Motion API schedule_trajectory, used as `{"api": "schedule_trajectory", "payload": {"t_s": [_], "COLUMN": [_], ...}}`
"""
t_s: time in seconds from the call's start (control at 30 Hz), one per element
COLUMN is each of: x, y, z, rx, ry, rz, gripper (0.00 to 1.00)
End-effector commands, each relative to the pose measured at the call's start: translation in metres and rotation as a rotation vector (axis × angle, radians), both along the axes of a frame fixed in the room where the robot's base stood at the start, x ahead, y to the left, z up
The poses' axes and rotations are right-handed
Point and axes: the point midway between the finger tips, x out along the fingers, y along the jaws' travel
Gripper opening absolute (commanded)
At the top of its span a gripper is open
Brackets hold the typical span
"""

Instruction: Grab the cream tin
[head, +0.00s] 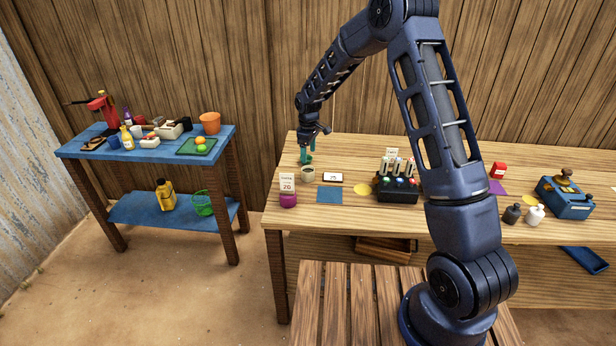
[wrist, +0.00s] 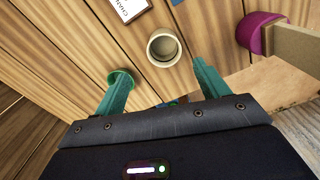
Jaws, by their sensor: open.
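The cream tin (head: 308,175) is a small round open-topped cup, upright near the left end of the wooden table in the head view. In the wrist view the cream tin (wrist: 151,47) lies ahead of the gap between my fingertips, apart from both. My gripper (head: 306,158) has teal fingers and hangs just behind and above the tin in the head view. In the wrist view my gripper (wrist: 161,70) is open with nothing between its fingers. A green round item (wrist: 124,75) shows by the left finger, partly hidden by it.
A white card (head: 333,177) and blue mat (head: 329,195) lie to the right. A black rack (head: 398,195) stands further right. A blue side table (head: 75,150) is at left.

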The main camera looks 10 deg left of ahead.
Motion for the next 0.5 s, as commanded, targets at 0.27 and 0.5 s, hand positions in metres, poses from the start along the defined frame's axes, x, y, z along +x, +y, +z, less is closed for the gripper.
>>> {"api": "schedule_trajectory", "payload": {"t_s": [0.27, 0.5], "x": [-0.002, -0.002], "y": [0.0, 0.0], "z": [-0.039, -0.053], "rx": [-0.001, -0.001], "ry": [0.003, 0.001], "rz": [0.0, -0.001], "gripper": [0.74, 0.74]}}
